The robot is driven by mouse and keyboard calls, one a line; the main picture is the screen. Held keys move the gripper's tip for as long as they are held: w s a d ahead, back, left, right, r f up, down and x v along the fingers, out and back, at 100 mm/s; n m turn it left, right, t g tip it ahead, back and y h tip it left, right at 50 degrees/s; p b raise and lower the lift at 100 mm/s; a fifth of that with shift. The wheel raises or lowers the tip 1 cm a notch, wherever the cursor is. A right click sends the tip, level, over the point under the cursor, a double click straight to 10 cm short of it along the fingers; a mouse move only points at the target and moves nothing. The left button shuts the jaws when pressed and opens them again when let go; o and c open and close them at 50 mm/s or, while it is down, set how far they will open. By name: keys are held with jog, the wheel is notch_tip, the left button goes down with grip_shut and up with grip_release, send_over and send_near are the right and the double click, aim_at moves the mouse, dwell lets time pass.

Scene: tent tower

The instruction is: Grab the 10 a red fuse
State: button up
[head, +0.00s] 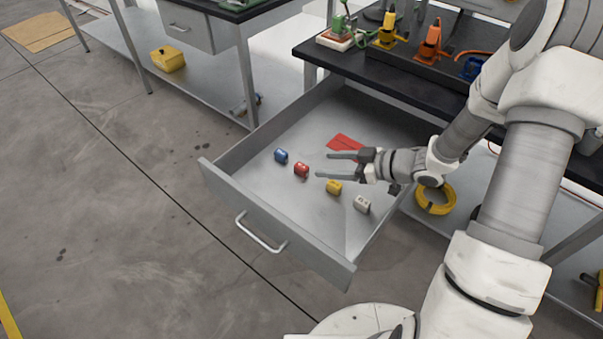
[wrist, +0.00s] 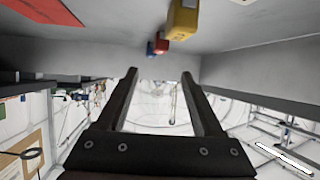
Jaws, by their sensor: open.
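The red fuse (head: 301,170) lies in the open drawer (head: 229,190), between a blue fuse (head: 281,156) and a yellow fuse (head: 334,187). My gripper (head: 323,165) is open and empty over the drawer, with its fingers pointing left toward the red fuse, which appears just beyond the fingertips. In the wrist view, the red fuse (wrist: 162,45) shows small above and beyond my open gripper (wrist: 159,75), with the blue fuse (wrist: 151,48) beside it and the yellow fuse (wrist: 183,20) nearer. The rating on the red fuse is too small to read.
A white fuse (head: 362,204) lies in the drawer to the right of the yellow one. A flat red piece (head: 344,142) lies farther back. The drawer front with its handle (head: 260,235) and side walls border the space. A black-topped workbench (head: 370,72) stands behind.

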aim_at(304, 167)
jog(key=shift+f, duration=0.9)
jog(key=shift+w+a+f, duration=0.1)
jog(key=shift+w+a, duration=0.2)
jog(key=shift+a, duration=0.2)
jog(key=b+x, duration=0.2)
jog(key=x, duration=0.4)
jog(key=shift+a, duration=0.15)
jog(key=shift+c, duration=0.3)
grip_shut()
